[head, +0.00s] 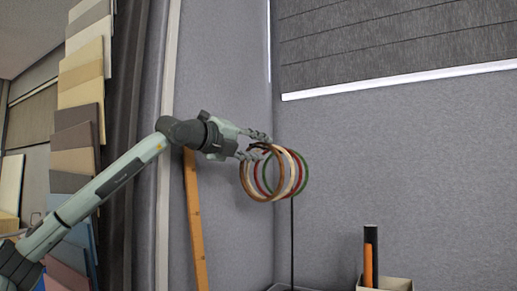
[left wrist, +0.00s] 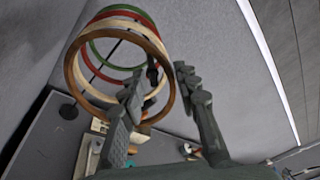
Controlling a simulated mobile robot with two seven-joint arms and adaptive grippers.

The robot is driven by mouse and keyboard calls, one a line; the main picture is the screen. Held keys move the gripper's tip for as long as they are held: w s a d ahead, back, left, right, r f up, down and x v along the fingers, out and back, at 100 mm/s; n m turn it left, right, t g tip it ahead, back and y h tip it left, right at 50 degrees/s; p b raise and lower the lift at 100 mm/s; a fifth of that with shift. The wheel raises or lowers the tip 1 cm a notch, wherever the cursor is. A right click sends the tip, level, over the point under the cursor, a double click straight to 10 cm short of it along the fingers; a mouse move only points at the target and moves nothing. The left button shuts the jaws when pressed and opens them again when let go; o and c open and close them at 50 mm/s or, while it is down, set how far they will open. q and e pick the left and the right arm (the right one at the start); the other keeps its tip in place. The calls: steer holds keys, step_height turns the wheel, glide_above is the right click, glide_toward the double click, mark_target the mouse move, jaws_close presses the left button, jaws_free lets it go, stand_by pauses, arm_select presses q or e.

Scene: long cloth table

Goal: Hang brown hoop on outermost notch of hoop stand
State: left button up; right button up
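The brown hoop (head: 242,178) is the nearest of a row of hoops at the top of the hoop stand (head: 292,240). In the left wrist view the brown hoop (left wrist: 69,76) is upright and large. My left gripper (head: 265,146) is at the hoop's upper part, fingers apart. In the left wrist view one finger of the left gripper (left wrist: 160,76) lies across the inside of the ring and the other outside its right side. The stand's dark arm is mostly hidden by fingers and hoops, so I cannot tell which notch bears the brown hoop. My right gripper is out of view.
Cream, red (left wrist: 88,62) and green (left wrist: 100,34) hoops sit close behind the brown one. A box (head: 398,284) with black and orange tubes (head: 370,250) stands at the lower right. A wooden plank (head: 194,225) leans behind my arm. Grey walls lie behind.

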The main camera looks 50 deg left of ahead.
arm_select(q)
steer(key=s, duration=1.2)
steer(key=shift+d+r, duration=0.25)
steer(key=shift+d, duration=0.15)
